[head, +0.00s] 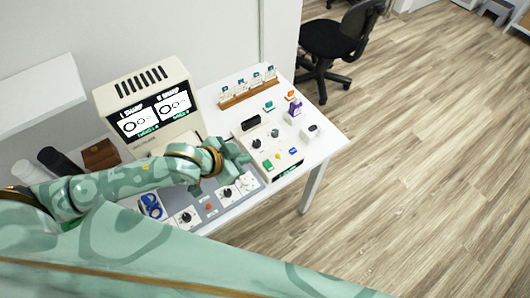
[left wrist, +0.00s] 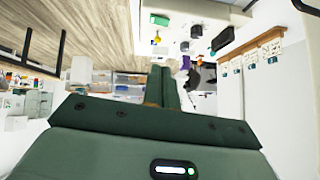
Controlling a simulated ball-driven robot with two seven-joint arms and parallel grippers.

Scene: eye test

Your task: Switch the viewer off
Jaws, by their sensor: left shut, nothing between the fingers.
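The viewer (head: 182,125) is a beige box with a slotted top at the back of the white table. Its dark screen (head: 155,110) is lit and shows two white panels with black rings and the word SHARP. In front lies a grey panel (head: 212,207) with black dials and a red button (head: 208,207). To its right is a beige control box (head: 284,160) with black knobs and a green button (head: 268,165), which also shows in the left wrist view (left wrist: 158,20). My left gripper (head: 245,157) is shut and empty, beside the control box; contact cannot be told. My right gripper is not in view.
A wooden rack of small cards (head: 248,90) stands at the back; a purple item (head: 294,108) and a white block with a dark top (head: 312,131) are at the right. A blue item (head: 151,206) lies left.

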